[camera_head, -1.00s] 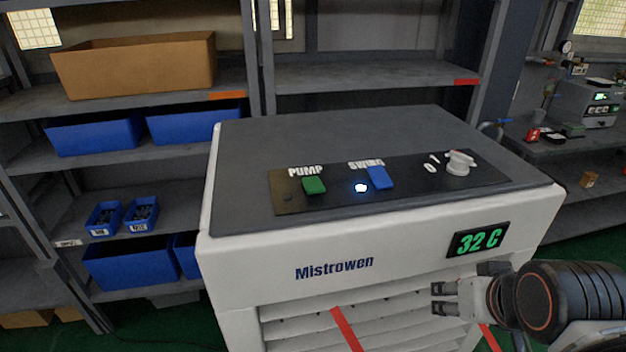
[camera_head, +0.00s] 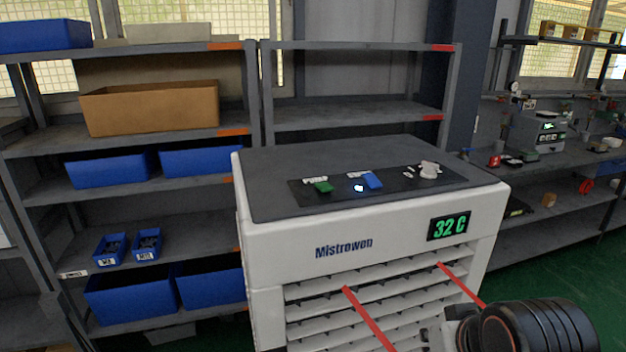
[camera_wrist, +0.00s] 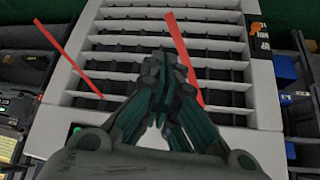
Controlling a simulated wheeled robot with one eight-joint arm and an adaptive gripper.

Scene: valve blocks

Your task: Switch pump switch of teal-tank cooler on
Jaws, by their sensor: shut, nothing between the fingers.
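The white cooler (camera_head: 345,230) stands in front of me with a dark top and a control panel (camera_head: 400,187). The green pump switch (camera_head: 322,186) is at the panel's left, under the PUMP label; no lamp beside it shows lit. The blue swing switch (camera_head: 371,180) is to its right, with a lit lamp (camera_head: 358,188) beside it. A pale round knob (camera_head: 429,170) is at the panel's right. My gripper (camera_wrist: 160,60) is shut and empty in the wrist view, in front of the louvres and below the panel. No teal tank is visible.
A green 32 C display (camera_head: 448,226) is on the cooler's front. Red ribbons (camera_head: 365,312) hang from the louvres. Shelves with blue bins (camera_head: 108,168) and a brown box (camera_head: 152,108) stand behind left. A workbench (camera_head: 550,160) is at right.

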